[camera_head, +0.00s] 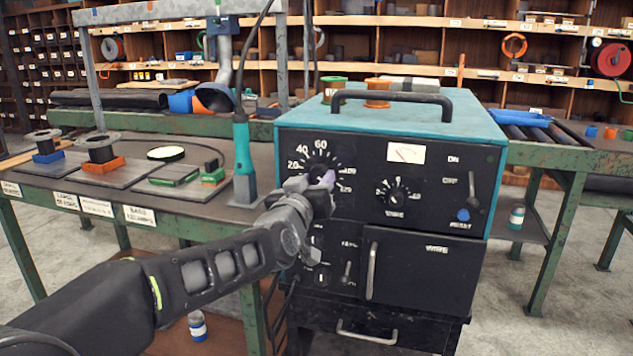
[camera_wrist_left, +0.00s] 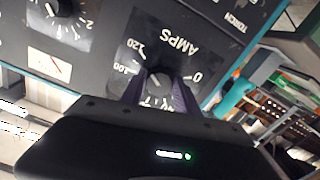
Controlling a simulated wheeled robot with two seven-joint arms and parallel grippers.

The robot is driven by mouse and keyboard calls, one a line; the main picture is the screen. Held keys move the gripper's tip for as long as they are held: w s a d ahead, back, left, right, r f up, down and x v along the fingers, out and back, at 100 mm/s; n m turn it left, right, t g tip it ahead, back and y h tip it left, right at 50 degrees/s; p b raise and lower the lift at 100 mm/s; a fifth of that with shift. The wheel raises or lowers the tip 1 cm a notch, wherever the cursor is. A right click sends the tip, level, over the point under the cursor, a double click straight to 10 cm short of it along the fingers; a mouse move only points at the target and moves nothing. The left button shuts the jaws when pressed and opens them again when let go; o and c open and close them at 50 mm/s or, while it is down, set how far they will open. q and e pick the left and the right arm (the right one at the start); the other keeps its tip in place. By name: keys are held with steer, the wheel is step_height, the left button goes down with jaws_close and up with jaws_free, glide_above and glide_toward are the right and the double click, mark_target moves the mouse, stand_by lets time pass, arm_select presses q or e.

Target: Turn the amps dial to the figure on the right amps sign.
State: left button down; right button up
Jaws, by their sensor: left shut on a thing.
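The amps dial (camera_head: 321,167) is on the upper left of the welder's black front panel, with 20, 40 and 60 readable around it. In the left wrist view the dial's knob (camera_wrist_left: 159,82) sits between my two fingers, under the word AMPS, with 0, 100 and 120 showing. My left gripper (camera_head: 322,182) is shut on this knob; it also shows in the left wrist view (camera_wrist_left: 159,92). The fingers hide part of the scale, and I cannot tell where the pointer stands. I cannot make out which sign is the right amps sign. My right gripper is not in view.
A teal torch (camera_head: 243,160) stands left of the welder (camera_head: 460,135).

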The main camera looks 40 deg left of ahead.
arm_select(q)
steer(key=c, duration=0.9)
jaws_free()
steer(key=shift+s, duration=0.15)
steer(key=v, duration=0.7)
steer(key=shift+s+d, duration=0.15)
steer(key=shift+s, duration=0.1)
